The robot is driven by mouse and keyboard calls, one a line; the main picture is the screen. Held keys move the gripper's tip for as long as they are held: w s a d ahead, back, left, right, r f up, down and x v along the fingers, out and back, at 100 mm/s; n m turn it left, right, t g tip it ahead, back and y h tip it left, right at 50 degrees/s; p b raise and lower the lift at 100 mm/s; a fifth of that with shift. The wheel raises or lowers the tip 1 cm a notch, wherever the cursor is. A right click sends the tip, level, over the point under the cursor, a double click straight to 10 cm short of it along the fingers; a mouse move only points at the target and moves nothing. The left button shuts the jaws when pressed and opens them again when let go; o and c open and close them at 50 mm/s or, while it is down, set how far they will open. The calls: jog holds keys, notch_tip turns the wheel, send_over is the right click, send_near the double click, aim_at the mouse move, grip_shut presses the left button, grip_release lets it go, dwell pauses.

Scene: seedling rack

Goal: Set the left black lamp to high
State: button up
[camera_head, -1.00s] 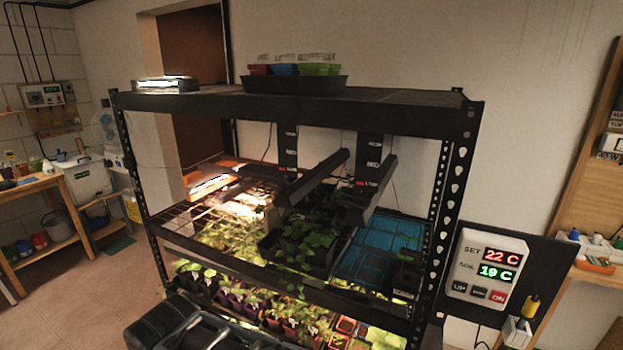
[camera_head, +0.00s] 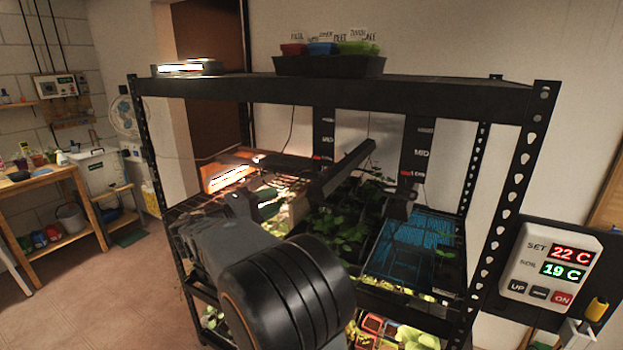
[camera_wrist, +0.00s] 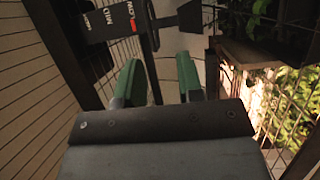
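The left black lamp (camera_head: 340,171) is a dark bar hanging at the left scale (camera_head: 323,135) under the rack's top shelf. The scale is marked MID and LOW, and its red marker (camera_head: 321,158) is at LOW. In the wrist view, the lamp (camera_wrist: 182,20) and scale (camera_wrist: 110,22) appear tilted beyond my fingertips. My gripper (camera_wrist: 160,80) has two green fingers spread apart with nothing between them. In the head view my gripper (camera_head: 268,203) is left of the lamp and apart from it. My arm hides part of the shelf.
The right lamp (camera_head: 398,206) hangs at its own scale (camera_head: 418,150), also at LOW. Plants (camera_head: 345,235) and a blue tray (camera_head: 415,245) sit below. The rack's front post (camera_head: 515,180) and top shelf (camera_head: 340,95) border the space.

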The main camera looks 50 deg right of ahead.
aim_at(306, 177)
jog(key=shift+h, duration=0.5)
jog(key=p+x, duration=0.1)
jog(key=x, duration=0.3)
jog(key=p+x, duration=0.1)
jog(key=x, duration=0.3)
jog(key=r+p+x, duration=0.1)
jog(key=p+x, duration=0.1)
jog(key=x, duration=0.2)
jog(key=shift+w+d, duration=0.15)
jog(key=shift+w, duration=0.2)
jog(key=shift+x, duration=0.75)
jog(key=shift+c, duration=0.2)
grip_shut()
